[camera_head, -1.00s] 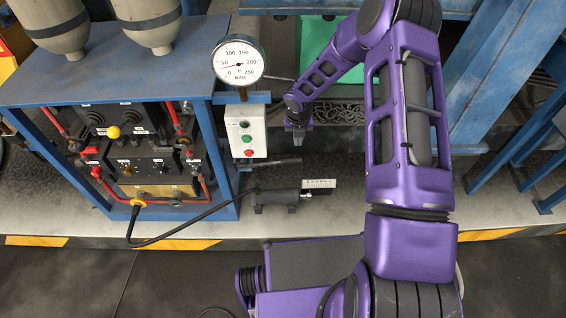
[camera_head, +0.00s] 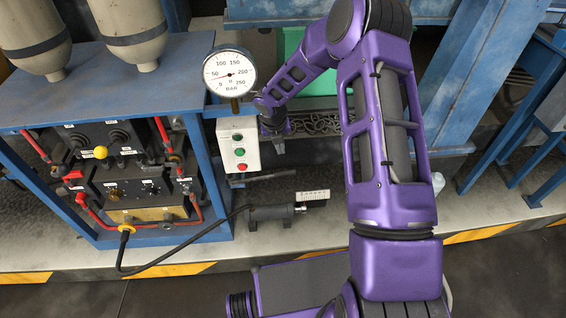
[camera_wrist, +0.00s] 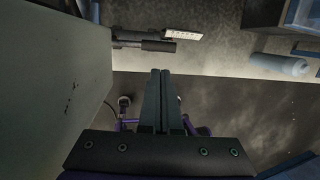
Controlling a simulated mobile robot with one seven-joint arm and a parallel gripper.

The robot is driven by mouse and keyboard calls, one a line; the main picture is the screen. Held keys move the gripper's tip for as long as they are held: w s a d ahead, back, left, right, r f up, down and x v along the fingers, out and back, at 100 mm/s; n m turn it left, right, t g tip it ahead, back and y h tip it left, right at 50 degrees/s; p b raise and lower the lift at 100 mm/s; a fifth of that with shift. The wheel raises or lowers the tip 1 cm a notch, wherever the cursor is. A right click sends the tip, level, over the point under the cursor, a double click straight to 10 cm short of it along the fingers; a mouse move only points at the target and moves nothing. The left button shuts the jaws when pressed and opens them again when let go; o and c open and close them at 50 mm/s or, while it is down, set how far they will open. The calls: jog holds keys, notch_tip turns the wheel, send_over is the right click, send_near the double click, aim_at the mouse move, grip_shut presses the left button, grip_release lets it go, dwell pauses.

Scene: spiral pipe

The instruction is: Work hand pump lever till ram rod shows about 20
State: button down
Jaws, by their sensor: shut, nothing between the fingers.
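A dark ram cylinder (camera_head: 270,213) lies on the pale floor, with a short bright rod at its right end beside a white scale plate (camera_head: 314,195). In the wrist view the cylinder (camera_wrist: 145,45) and the plate (camera_wrist: 183,34) lie beyond the fingers; the scale figures are too small to read. A thin dark bar (camera_head: 275,175), perhaps the pump lever, sticks out right below the button box. My gripper (camera_head: 277,146) points down above and behind it, apart from it. In the wrist view my gripper (camera_wrist: 160,74) is shut and empty.
A pressure gauge (camera_head: 230,74) reads near 50. The button box (camera_head: 238,145) stands close left of my gripper. A blue rack holds a panel with a yellow knob (camera_head: 101,152). A black hose (camera_head: 180,260) runs to the cylinder.

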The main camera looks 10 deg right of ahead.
aim_at(285, 172)
jog(key=b+x, duration=0.2)
jog(key=x, duration=1.1)
jog(key=shift+f+b, duration=0.35)
jog(key=shift+b, duration=0.05)
